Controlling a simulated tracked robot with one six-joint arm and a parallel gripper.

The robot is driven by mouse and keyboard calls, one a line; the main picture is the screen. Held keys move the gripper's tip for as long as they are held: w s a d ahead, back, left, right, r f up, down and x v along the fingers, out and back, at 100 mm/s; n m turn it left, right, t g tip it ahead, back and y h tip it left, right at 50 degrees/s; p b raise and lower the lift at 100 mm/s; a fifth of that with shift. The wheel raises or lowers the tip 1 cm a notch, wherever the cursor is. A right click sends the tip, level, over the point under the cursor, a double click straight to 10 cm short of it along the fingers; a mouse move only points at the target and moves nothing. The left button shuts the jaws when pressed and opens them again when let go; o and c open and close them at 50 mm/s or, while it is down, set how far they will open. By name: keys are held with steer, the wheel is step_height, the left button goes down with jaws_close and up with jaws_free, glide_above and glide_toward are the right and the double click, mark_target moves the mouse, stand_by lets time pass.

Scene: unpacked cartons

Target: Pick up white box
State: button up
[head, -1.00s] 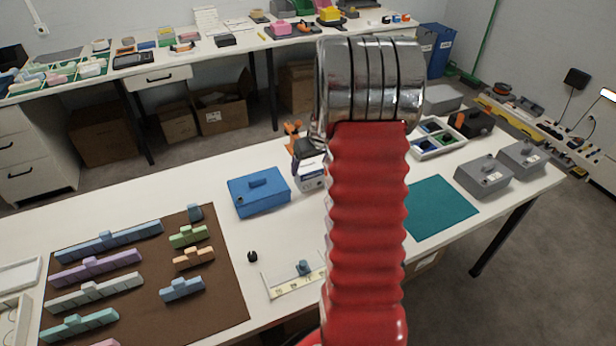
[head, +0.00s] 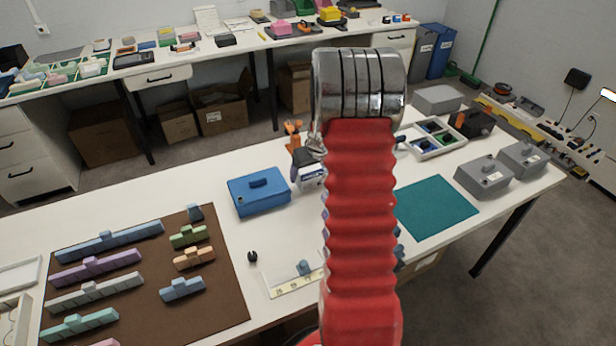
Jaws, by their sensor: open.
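A small white and dark-blue box (head: 311,178) stands on the near table just left of my red arm, beside the blue case. It is the closest match to a white box, but my arm partly covers it and I cannot be sure. My red ribbed arm with its metal rings rises through the middle of the head view. My gripper does not show.
A blue case (head: 259,194), a teal mat (head: 436,207), a white divided tray (head: 451,147) and grey cases (head: 484,177) are on the table. A brown mat (head: 220,285) with several coloured blocks lies at left. An orange-topped tool (head: 293,130) stands behind the box.

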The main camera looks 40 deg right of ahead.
steer(key=shift+c, duration=0.2)
stand_by(0.3)
steer(key=c, duration=0.9)
steer(key=shift+o, duration=0.2)
steer(key=shift+r, duration=0.1)
step_height(320, 180, up, 10)
steer(key=shift+f, duration=0.1)
stand_by(0.4)
